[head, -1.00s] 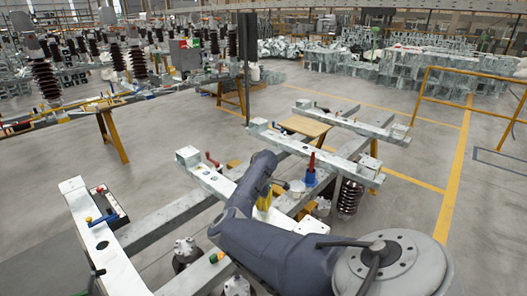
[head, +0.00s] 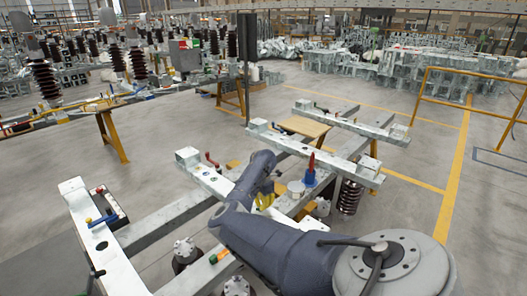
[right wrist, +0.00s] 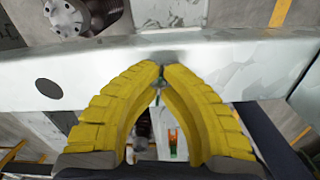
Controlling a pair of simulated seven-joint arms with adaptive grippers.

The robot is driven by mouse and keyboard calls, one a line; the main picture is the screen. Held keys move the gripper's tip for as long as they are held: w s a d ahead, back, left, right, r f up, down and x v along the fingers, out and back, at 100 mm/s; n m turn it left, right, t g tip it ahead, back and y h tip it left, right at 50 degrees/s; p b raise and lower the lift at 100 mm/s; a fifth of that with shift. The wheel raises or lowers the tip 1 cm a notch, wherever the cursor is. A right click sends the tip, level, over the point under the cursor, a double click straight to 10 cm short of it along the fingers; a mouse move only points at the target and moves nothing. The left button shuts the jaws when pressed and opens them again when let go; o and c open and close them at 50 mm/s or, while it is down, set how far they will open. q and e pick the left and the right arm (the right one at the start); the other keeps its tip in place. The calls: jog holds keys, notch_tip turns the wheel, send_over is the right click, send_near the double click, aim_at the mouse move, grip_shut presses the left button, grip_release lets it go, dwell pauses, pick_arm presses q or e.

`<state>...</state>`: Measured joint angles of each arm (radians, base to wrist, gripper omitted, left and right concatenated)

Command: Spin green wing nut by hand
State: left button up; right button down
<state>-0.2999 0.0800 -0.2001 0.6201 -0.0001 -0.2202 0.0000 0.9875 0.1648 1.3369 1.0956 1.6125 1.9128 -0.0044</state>
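My left gripper is not in view.
Pale metal frame beams (head: 206,177) run across the floor. A blue-handled tool (head: 102,218) lies on the left beam. Open floor lies at right.

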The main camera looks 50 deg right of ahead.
jog(key=n, duration=0.5)
jog(key=shift+w+a+f+n, duration=0.1)
jog(key=shift+w+n, duration=0.2)
jog(key=n, duration=0.5)
jog(key=shift+w+a, duration=0.15)
jog(key=shift+w, duration=0.15)
jog(key=n, duration=0.5)
jog(key=shift+w+a+n, duration=0.2)
jog(key=shift+a+n, duration=0.05)
jog(key=shift+n, duration=0.15)
jog(key=n, duration=0.4)
jog(key=shift+a+n, duration=0.3)
jog(key=n, duration=0.5)
jog(key=shift+s+a, duration=0.1)
jog(key=shift+a, duration=0.2)
jog(key=n, duration=0.4)
jog(key=shift+s+a+n, duration=0.2)
jog(key=shift+n, duration=0.2)
jog(key=shift+s+n, duration=0.2)
jog(key=shift+n, duration=1.1)
jog(key=shift+s+n, duration=0.2)
jog(key=shift+n, duration=1.1)
jog(key=shift+s+n, duration=0.15)
jog(key=shift+n, duration=2.05)
jog(key=shift+a+n, duration=0.1)
jog(key=shift+n, duration=0.2)
